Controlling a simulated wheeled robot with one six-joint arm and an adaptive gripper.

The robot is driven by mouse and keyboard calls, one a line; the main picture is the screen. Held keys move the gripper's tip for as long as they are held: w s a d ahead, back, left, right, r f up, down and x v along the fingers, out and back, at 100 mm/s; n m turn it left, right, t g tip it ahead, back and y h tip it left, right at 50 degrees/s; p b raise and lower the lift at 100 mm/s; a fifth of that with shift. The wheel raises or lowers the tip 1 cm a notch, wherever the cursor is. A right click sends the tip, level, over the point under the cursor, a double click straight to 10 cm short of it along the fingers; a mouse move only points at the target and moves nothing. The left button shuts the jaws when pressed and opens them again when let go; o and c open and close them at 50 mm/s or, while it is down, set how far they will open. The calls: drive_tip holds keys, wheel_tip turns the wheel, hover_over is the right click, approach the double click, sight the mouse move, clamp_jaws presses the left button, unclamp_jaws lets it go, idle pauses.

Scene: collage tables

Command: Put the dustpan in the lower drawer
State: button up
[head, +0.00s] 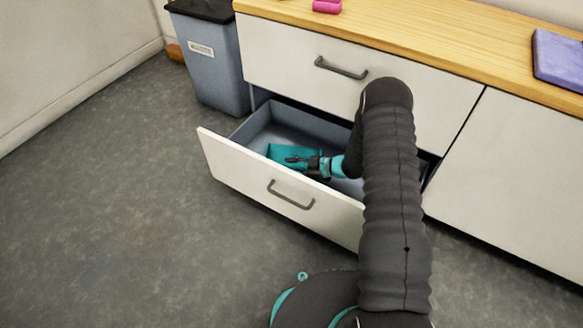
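The lower drawer (225,158) of the white cabinet is pulled open, its grey inside showing. The teal dustpan (281,151) is inside the drawer, towards its left-middle part. My gripper (292,160) reaches into the drawer from the right and is at the dustpan, overlapping it in view. The fingers are small and dark here, and I cannot tell whether they hold the dustpan or are open. My arm hides the right part of the drawer.
The upper drawer (290,62) is shut. A grey bin (215,75) with a black lid stands left of the cabinet. A pink item (327,6) and a purple folded item (560,58) lie on the wooden countertop (440,38). The floor at left is clear.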

drive_tip(key=shift+r, duration=0.1)
drive_tip(key=v, duration=1.2)
drive_tip(key=shift+p, duration=0.35)
idle(0.6)
